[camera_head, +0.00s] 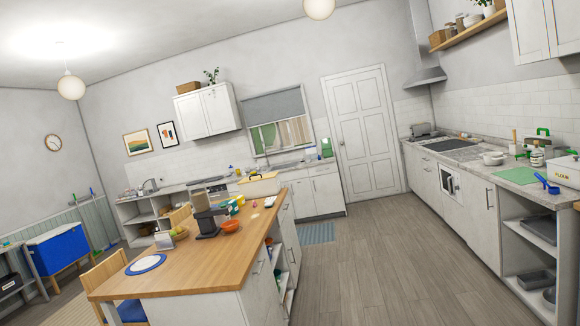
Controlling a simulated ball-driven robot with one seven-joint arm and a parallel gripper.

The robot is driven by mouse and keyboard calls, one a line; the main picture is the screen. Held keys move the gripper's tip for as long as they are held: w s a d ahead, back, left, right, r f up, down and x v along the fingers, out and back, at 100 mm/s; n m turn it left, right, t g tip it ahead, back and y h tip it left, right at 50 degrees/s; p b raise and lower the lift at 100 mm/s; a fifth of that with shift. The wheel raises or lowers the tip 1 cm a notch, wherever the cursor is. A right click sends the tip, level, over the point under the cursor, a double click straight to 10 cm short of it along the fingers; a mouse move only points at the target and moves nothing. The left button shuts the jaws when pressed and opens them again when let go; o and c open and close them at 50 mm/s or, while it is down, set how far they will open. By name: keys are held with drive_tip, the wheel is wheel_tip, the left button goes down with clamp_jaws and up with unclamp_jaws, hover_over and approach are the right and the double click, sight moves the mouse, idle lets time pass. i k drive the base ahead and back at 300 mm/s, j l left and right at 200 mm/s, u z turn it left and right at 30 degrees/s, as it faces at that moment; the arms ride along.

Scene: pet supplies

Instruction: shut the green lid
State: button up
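A white box (567,171) with dark lettering like "FLOUR" stands on the right counter, at the picture's right edge. A small upright green thing (326,147) also stands on the far counter by the door, too small to make out. My gripper is not in view.
A wooden-topped island (185,262) fills the lower left. The right counter (518,175) holds a blue scoop (547,184), a white pot (493,158) and jars. The grey plank floor (400,260) between is clear. A closed white door (362,130) is at the back.

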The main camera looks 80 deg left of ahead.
sight(325, 143)
drive_tip(key=u, duration=2.3)
drive_tip(key=i+z, duration=0.2)
drive_tip(key=i, duration=13.05)
drive_tip(key=j+u, duration=0.05)
drive_tip(key=j, duration=0.05)
